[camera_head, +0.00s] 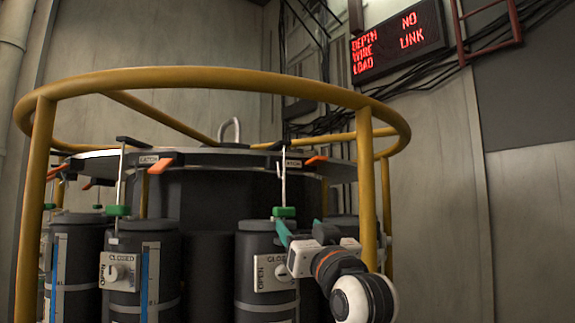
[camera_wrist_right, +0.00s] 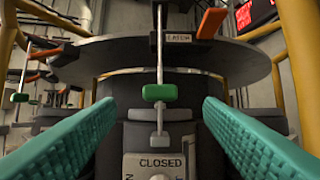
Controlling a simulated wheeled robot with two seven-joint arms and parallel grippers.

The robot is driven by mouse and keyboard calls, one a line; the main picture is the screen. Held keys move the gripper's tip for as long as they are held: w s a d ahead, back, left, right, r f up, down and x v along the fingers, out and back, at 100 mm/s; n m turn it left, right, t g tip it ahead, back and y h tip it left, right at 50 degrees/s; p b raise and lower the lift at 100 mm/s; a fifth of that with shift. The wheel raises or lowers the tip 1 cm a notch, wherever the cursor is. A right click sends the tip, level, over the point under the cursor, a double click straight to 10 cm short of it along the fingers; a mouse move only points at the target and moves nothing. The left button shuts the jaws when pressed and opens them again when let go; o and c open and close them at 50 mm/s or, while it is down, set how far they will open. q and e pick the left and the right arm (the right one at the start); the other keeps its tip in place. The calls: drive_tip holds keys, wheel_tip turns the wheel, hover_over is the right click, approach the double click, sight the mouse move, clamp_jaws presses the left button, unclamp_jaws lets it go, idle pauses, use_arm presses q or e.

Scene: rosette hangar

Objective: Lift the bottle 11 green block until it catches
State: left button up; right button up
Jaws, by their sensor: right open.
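The green block (camera_head: 284,212) hangs on a thin vertical rod above a dark bottle (camera_head: 256,262) on the front right of the round rack. It also shows in the right wrist view (camera_wrist_right: 159,92), centred between the jaws and farther off. My right gripper (camera_head: 297,230) has teal fingers and is open, close to the block at its lower right. In the wrist view its fingers (camera_wrist_right: 158,104) stand apart on both sides with nothing between them. No bottle number is readable. An orange lever (camera_head: 316,160) sits above the block by a latch label. My left gripper is not in view.
A yellow ring rail (camera_head: 215,78) with upright posts surrounds the rack; one post (camera_head: 366,190) stands close to my right arm. Another green block (camera_head: 118,211) hangs over a bottle (camera_head: 145,270) to the left. A red-lettered sign (camera_head: 397,42) hangs on the wall.

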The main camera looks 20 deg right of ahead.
sight(287, 212)
drive_tip(key=shift+p+x, duration=2.25)
drive_tip(key=shift+x, duration=1.75)
drive_tip(key=shift+c, duration=0.2)
drive_tip(key=c, duration=1.1)
drive_tip(key=shift+r, duration=4.7)
drive_tip(key=o, duration=1.1)
drive_tip(key=shift+o, duration=0.2)
drive_tip(key=shift+f, duration=0.1)
